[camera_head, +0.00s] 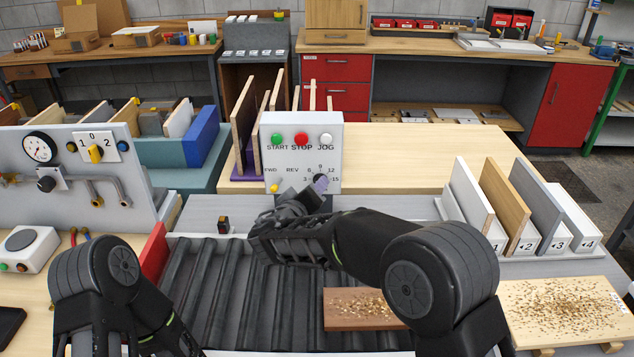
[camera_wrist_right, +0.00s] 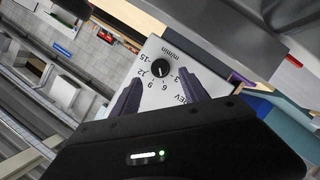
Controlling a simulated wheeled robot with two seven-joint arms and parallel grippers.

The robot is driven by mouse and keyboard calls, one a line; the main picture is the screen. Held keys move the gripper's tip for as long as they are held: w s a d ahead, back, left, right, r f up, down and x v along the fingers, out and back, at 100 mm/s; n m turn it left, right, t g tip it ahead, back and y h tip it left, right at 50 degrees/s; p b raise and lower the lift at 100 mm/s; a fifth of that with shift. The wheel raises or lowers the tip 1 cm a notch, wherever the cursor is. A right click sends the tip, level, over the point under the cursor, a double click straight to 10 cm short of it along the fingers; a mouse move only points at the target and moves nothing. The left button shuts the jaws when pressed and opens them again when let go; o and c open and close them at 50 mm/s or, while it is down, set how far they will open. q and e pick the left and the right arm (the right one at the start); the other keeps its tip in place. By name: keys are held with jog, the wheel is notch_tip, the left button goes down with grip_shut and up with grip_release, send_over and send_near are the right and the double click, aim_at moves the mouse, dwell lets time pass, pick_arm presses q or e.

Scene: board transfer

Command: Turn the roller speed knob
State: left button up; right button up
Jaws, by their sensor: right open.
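The roller speed knob (camera_wrist_right: 160,69) is a round black dial with a white pointer mark on the white control box (camera_head: 325,137). In the right wrist view its scale runs 3, 6, 9, 12, 15, and the mark seems to face the 6 side. My right gripper (camera_wrist_right: 158,77) is open, its two purple fingers on either side of the knob, with visible gaps; contact is not seen. In the head view the gripper (camera_head: 314,190) is at the box's lower right and partly covers the knob.
The box also carries green START (camera_head: 277,139), red STOP (camera_head: 301,139) and white JOG (camera_head: 326,139) buttons, plus a yellow FWD/REV selector (camera_head: 274,187). A brown board (camera_head: 352,308) lies on the rollers (camera_head: 215,290). Numbered slots with upright boards (camera_head: 505,205) stand right.

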jog(key=p+x, duration=0.1)
jog(key=x, duration=0.3)
jog(key=shift+w+d+f, duration=0.1)
jog(key=shift+w, duration=0.25)
jog(key=shift+c, duration=0.2)
grip_shut()
